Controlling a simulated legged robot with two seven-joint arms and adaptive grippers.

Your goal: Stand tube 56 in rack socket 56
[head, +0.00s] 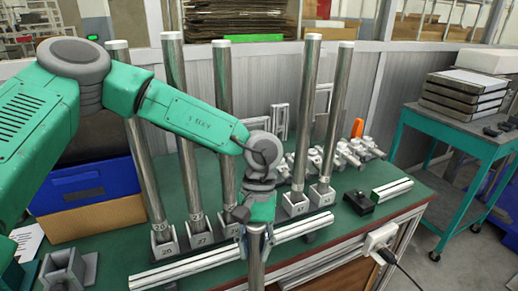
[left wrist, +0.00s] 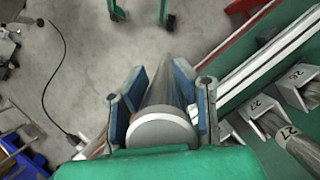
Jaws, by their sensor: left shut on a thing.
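My left gripper (head: 257,232) is shut on a metal tube (head: 256,264), held in front of the bench's front rail; it also shows in the left wrist view (left wrist: 160,105). The tube's pale end cap (left wrist: 162,132) lies between the blue finger pads. No number is readable on this tube, and its lower end is cut off in the head view. Behind it, several numbered sockets stand in a row, including socket 26 (head: 165,250) and socket 27 (head: 201,240). Tall tubes stand in the sockets that show. My gripper and arm hide part of the row, and no socket 56 is readable. My right gripper is not in view.
Light metal rails (head: 190,270) run along the bench front. A grey bracket (head: 68,270) sits at the left, near a blue bin (head: 88,190). A black block (head: 358,202) and metal fittings (head: 345,155) lie at right. A green cart (head: 450,135) stands beyond open floor.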

